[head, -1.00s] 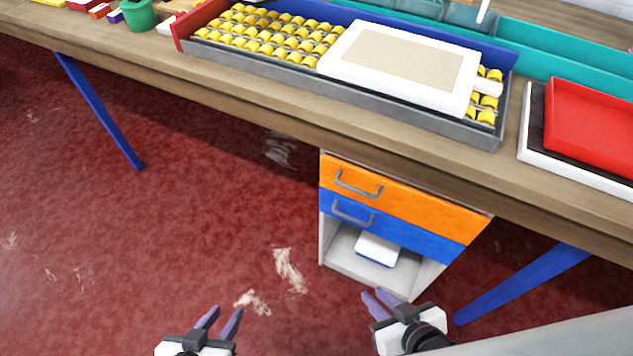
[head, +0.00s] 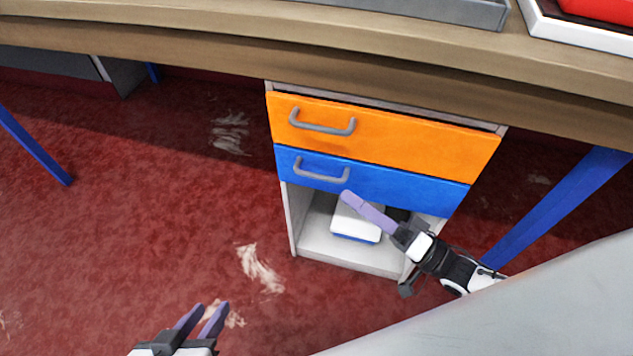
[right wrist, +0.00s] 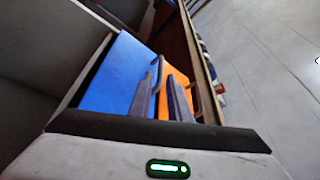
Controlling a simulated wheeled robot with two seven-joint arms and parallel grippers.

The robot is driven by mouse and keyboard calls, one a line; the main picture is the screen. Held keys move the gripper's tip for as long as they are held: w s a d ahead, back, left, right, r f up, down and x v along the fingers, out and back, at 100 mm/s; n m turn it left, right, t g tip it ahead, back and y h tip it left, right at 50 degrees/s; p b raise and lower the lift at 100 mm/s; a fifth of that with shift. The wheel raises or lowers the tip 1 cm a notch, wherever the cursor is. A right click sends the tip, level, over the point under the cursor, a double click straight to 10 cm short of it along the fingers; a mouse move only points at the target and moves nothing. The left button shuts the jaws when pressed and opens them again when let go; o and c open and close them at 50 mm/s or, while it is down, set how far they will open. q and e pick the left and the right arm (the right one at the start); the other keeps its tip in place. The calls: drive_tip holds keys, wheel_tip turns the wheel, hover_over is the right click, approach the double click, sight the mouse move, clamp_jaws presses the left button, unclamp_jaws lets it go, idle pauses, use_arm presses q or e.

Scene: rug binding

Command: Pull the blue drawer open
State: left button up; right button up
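The blue drawer (head: 400,192) sits below an orange drawer in the cabinet under the table and looks shut. Its grey handle (head: 321,172) is on the left part of its front; in the right wrist view the blue front (right wrist: 115,75) also shows. My right gripper (head: 349,197) has its fingertips just below and right of this handle in the head view. In the right wrist view its two fingers (right wrist: 160,95) are apart, with a grey handle near their tips; contact cannot be told. My left gripper (head: 207,310) is open and empty, low over the floor.
The orange drawer (head: 390,135) has its own grey handle (head: 322,124) just above. An open shelf below holds a white and blue item (head: 357,225). The table edge (head: 180,62) overhangs the cabinet; a blue leg (head: 560,205) stands to the right.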

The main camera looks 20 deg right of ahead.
sight(316, 174)
drive_tip(key=b+x, duration=0.1)
drive_tip(key=x, duration=0.8)
drive_tip(key=shift+w+a+r, duration=0.1)
drive_tip(key=shift+w+a, duration=0.05)
drive_tip(key=shift+w, duration=0.05)
clamp_jaws()
